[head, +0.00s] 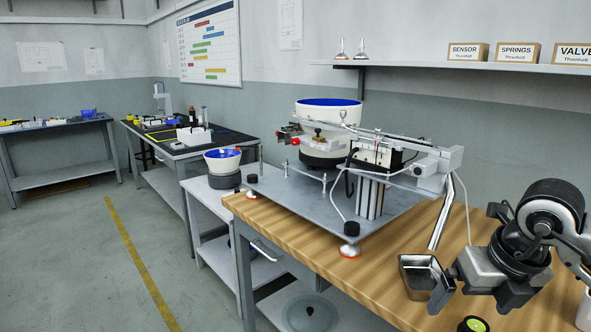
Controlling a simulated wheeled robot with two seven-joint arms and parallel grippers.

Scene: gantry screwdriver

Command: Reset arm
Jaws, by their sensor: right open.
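My right arm comes in at the right edge, and its gripper (441,287) is low over the wooden bench (290,232). The gripper points left and is open. A small shiny metal tray (417,262) is right beside its fingertips; I cannot tell whether they touch it. My left gripper is not in view. The gantry screwdriver machine (375,150) stands on a grey metal plate (300,199) on the bench, behind and left of the gripper.
A black and yellow-green round item (473,325) lies below the gripper. A white container (584,312) is at the right edge. A white bowl feeder (328,130) stands on the plate. A wall shelf (440,66) holds labelled boxes. The floor at left is clear.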

